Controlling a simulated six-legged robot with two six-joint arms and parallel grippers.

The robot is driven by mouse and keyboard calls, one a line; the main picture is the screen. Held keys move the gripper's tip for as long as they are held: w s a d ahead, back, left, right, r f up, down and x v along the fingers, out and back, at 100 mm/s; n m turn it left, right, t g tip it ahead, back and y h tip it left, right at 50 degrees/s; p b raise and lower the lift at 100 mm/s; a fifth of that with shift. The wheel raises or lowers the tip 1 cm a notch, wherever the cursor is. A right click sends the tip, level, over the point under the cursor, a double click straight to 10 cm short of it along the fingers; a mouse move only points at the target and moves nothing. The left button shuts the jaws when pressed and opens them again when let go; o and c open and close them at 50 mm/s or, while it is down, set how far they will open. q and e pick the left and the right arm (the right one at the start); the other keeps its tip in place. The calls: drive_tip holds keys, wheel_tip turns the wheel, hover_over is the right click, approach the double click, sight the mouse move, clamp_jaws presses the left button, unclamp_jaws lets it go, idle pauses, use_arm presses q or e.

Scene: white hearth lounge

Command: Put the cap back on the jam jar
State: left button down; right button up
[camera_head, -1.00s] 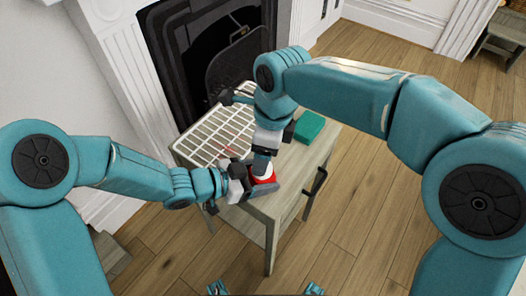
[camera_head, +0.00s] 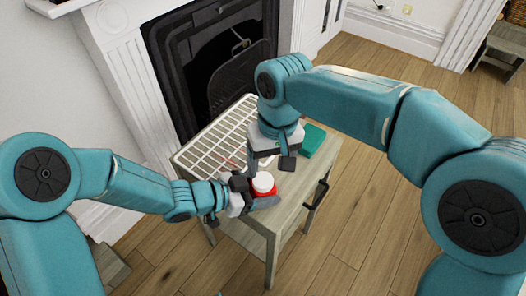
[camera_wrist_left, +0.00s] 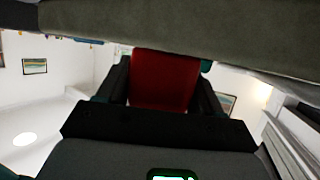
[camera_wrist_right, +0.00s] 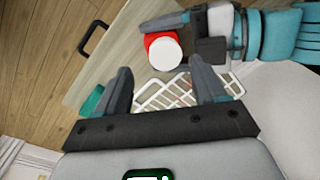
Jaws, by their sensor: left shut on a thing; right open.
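The jam jar (camera_head: 258,192) is red and stands upright near the front of the small wooden table. The white cap (camera_head: 264,182) sits on top of it, looking level; how tightly it sits I cannot tell. The cap also shows from above in the right wrist view (camera_wrist_right: 165,54). My left gripper (camera_head: 256,197) is shut on the jar's side; the red jar fills the space between its fingers in the left wrist view (camera_wrist_left: 165,80). My right gripper (camera_wrist_right: 160,70) is open and empty, above and behind the jar, apart from the cap.
A white wire rack (camera_head: 212,140) lies on the table (camera_head: 285,200) behind and left of the jar. A green block (camera_head: 311,142) lies at the back right. A dark handle (camera_head: 317,193) sticks out from the table's side. The fireplace (camera_head: 205,65) stands behind.

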drive_tip(key=n, duration=0.5)
drive_tip(key=shift+r+n, duration=0.25)
drive_tip(key=shift+n, duration=0.05)
drive_tip(key=n, duration=0.5)
drive_tip(key=shift+r+n, duration=0.2)
drive_tip(key=shift+n, duration=0.1)
drive_tip(key=n, duration=0.5)
drive_tip(key=shift+w+r+h, duration=0.1)
drive_tip(key=shift+r+h, duration=0.15)
drive_tip(key=shift+h, duration=0.15)
drive_tip(key=n, duration=0.3)
drive_tip(key=shift+r, duration=0.25)
drive_tip(key=shift+w+a+r+n, duration=0.2)
drive_tip(key=shift+a+n, duration=0.1)
drive_tip(key=shift+n, duration=0.3)
drive_tip(key=shift+a, duration=0.35)
drive_tip(key=shift+s+a, duration=0.15)
